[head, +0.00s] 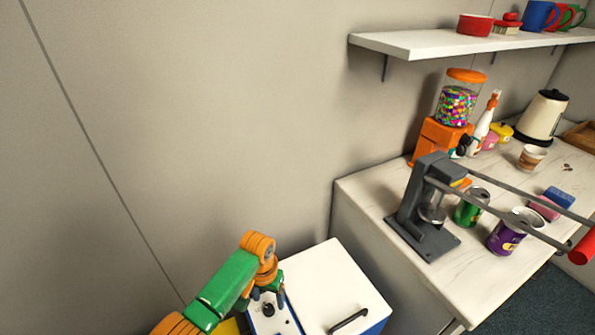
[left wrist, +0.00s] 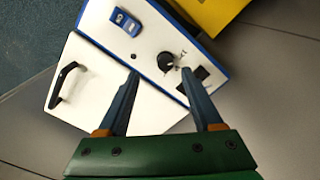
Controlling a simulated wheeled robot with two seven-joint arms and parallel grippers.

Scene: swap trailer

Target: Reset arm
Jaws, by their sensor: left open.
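My left arm comes in at the lower left of the head view, green and orange. My left gripper (head: 268,299) points down over a white box (head: 330,278) with a blue-edged control panel. The fingertips lie over the panel, which carries a black knob (left wrist: 166,62) and a blue switch (left wrist: 126,22). I cannot tell whether the fingers touch the panel. My right gripper is not in view.
A white-topped counter (head: 365,193) stands to the right with a grey press (head: 415,215), a green can (head: 469,210), a purple can (head: 507,238) and an orange candy dispenser (head: 440,135). A wall shelf (head: 420,42) holds mugs. A yellow object (left wrist: 208,12) borders the box.

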